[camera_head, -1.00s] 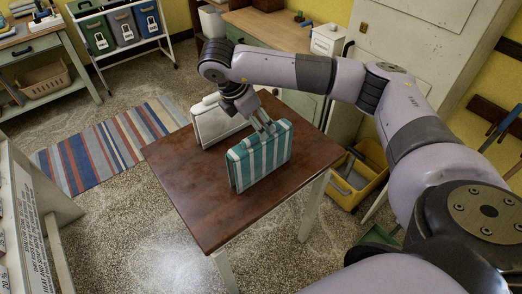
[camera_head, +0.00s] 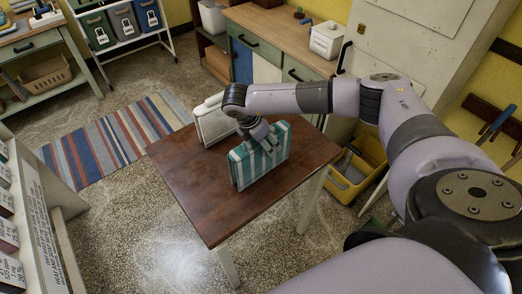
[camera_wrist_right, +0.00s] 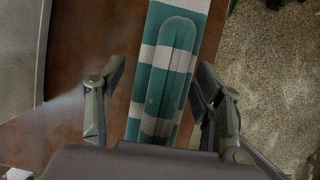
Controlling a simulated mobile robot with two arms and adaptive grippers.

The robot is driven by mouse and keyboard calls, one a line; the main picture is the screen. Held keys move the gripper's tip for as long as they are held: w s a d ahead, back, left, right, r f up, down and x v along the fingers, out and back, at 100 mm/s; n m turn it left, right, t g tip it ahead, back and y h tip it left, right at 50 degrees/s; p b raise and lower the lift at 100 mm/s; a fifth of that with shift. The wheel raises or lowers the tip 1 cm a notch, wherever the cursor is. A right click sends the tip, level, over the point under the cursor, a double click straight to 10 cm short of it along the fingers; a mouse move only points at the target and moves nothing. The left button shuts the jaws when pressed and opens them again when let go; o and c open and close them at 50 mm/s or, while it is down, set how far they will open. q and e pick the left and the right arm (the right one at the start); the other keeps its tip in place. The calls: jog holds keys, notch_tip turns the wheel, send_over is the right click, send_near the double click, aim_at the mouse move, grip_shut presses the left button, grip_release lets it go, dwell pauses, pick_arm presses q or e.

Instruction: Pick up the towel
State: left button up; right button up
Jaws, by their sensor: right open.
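The towel (camera_head: 258,167), a teal-and-white striped folded block, stands upright on the brown wooden table (camera_head: 205,205). My right gripper (camera_head: 266,140) is at the towel's top edge, pointing down. In the right wrist view the towel (camera_wrist_right: 162,95) lies between the two spread fingers of the right gripper (camera_wrist_right: 162,78). A gap shows on the left finger's side; the right finger is close to the towel, and I cannot tell whether it touches. My left gripper is not in view.
A white upright object (camera_head: 212,124) stands on the table just behind the towel. A yellow bucket (camera_head: 352,178) is on the floor right of the table. A striped rug (camera_head: 110,140) lies to the left. The table's front left part is clear.

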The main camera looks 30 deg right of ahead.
jog(key=shift+f+b, duration=0.25)
jog(key=shift+b, duration=0.15)
dwell(0.3)
jog(key=shift+c, duration=0.4)
grip_shut()
dwell(0.5)
